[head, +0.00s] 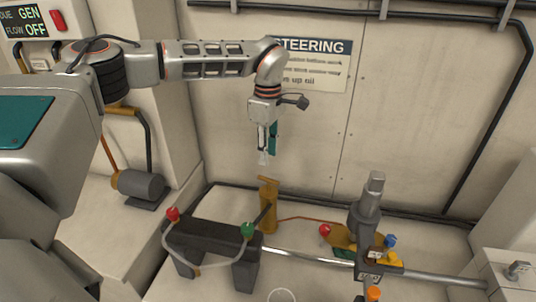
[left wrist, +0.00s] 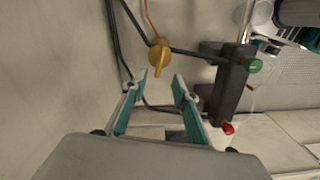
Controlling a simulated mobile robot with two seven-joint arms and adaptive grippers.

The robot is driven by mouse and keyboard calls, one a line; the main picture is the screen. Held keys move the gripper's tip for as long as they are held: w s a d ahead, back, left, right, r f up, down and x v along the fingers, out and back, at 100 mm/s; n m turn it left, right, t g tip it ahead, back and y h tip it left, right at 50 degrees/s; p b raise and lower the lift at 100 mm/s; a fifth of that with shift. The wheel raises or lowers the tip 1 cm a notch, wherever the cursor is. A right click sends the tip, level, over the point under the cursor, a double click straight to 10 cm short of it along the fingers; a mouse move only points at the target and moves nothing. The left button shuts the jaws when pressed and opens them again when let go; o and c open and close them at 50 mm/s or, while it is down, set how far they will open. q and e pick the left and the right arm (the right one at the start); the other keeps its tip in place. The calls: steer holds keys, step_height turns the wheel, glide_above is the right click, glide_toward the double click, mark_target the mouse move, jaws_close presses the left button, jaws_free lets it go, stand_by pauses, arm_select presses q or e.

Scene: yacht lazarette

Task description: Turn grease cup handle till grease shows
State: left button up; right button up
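The brass-yellow grease cup (head: 268,210) stands upright by the back wall, right of a dark bench-like block, with a small flat handle (head: 268,180) on top. In the left wrist view the grease cup (left wrist: 160,56) shows from above, just beyond the fingertips, with its handle lying across it. My left gripper (head: 264,158) hangs fingers-down above the cup and apart from it. Its teal fingers (left wrist: 162,80) are spread with nothing between them. I cannot make out any grease. My right gripper is in neither view.
The dark block (head: 215,236) carries a red knob (head: 173,214) and a green knob (head: 248,231) close left of the cup. A thin orange line runs right from the cup toward a grey post (head: 370,205). A steering placard (head: 312,62) is on the wall.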

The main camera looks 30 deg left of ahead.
mark_target(266, 178)
arm_select(q)
steer(key=f+b, duration=0.1)
steer(key=f+h, duration=0.1)
steer(key=f+h+b, duration=0.1)
steer(key=shift+s+d+f+n+b, duration=0.1)
steer(key=shift+s+d+n+b, duration=0.2)
steer(key=shift+d+b, duration=0.1)
steer(key=shift+a+f+n+t+h+b, duration=0.15)
steer(key=shift+a+f+n+h+b, duration=0.2)
steer(key=shift+a+h+b, duration=0.2)
steer(key=shift+a+f+n+t+h+b, duration=0.15)
steer(key=shift+a+f+n+h+b, duration=0.1)
steer(key=shift+a+f+h+b, duration=0.3)
steer(key=shift+a+r, duration=0.1)
steer(key=shift+a, duration=0.5)
steer(key=shift+d+f, duration=0.15)
steer(key=shift+f, duration=0.25)
steer(key=x, duration=0.5)
steer(key=shift+w, duration=0.15)
steer(key=shift+x, duration=0.85)
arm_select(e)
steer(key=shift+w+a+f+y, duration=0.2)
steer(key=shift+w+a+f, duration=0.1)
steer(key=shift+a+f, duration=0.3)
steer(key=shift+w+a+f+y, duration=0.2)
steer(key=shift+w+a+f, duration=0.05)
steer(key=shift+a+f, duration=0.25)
arm_select(q)
steer(key=shift+c, duration=0.5)
